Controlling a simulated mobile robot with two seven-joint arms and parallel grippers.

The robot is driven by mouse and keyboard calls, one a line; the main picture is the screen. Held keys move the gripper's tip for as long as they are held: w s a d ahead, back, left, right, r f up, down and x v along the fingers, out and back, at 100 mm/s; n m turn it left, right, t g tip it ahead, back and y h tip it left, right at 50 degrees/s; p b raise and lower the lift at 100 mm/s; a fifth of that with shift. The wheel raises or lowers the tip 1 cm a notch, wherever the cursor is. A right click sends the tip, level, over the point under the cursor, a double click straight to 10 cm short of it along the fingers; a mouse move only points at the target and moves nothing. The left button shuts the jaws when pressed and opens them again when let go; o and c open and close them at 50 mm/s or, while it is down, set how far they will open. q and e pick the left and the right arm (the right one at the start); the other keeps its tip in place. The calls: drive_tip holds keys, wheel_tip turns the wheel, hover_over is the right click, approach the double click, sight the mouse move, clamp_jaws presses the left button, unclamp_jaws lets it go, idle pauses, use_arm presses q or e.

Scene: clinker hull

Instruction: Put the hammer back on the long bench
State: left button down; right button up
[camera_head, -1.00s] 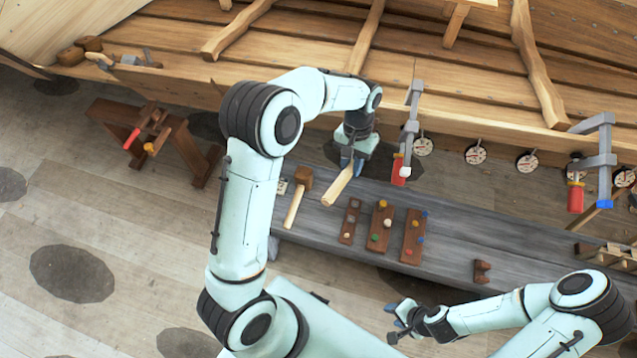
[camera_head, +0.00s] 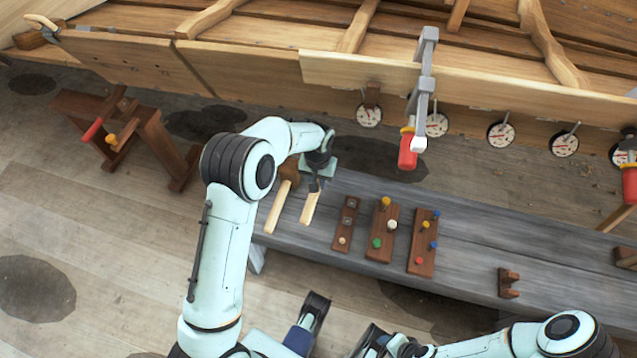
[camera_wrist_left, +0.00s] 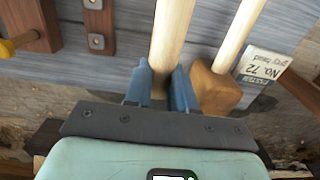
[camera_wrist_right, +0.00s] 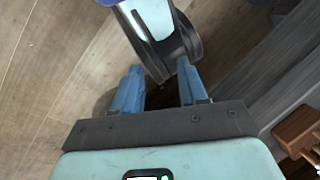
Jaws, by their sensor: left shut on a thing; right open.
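The hammer's pale wooden handle (camera_head: 311,205) shows below my left gripper (camera_head: 314,182) in the head view, over the left end of the long grey bench (camera_head: 470,250). In the left wrist view the fingers of my left gripper (camera_wrist_left: 164,85) are shut on the handle (camera_wrist_left: 172,35). The hammer's head is hidden under the gripper. I cannot tell whether the hammer touches the bench. A wooden mallet (camera_head: 278,207) lies just left of it. In the right wrist view my right gripper (camera_wrist_right: 160,85) is open, with a pale part of my own body beyond its fingers.
Dark wooden peg boards (camera_head: 382,232) lie right of the hammer. A small card (camera_wrist_left: 262,65) lies by the mallet head. A clamp (camera_head: 422,95) with a red handle hangs on the hull plank above the bench. A sawhorse (camera_head: 150,135) stands left.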

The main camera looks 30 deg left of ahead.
use_arm(q)
wheel_tip(320, 180, down, 6)
drive_tip(key=b, duration=0.4)
drive_tip(key=shift+f, duration=0.25)
drive_tip(key=shift+f+b, duration=0.3)
drive_tip(key=shift+f, duration=0.25)
use_arm(e)
drive_tip(key=w+d+f+t+h, duration=0.1)
drive_tip(key=w+d+f+t, duration=0.1)
drive_tip(key=w+f, duration=0.3)
drive_tip(key=shift+w+d+f+m, duration=0.15)
drive_tip(key=shift+w+d+m, duration=0.15)
drive_tip(key=shift+w+d, duration=0.7)
drive_tip(key=shift+w+a, duration=0.15)
use_arm(q)
drive_tip(key=shift+f, duration=0.5)
use_arm(e)
drive_tip(key=shift+f, duration=0.3)
use_arm(q)
drive_tip(key=c, duration=0.9)
unclamp_jaws()
drive_tip(key=shift+o, duration=0.2)
wheel_tip(320, 180, up, 8)
drive_tip(key=p, duration=0.4)
use_arm(e)
drive_tip(key=shift+t, duration=0.3)
wheel_tip(320, 180, up, 6)
drive_tip(key=shift+f, duration=0.1)
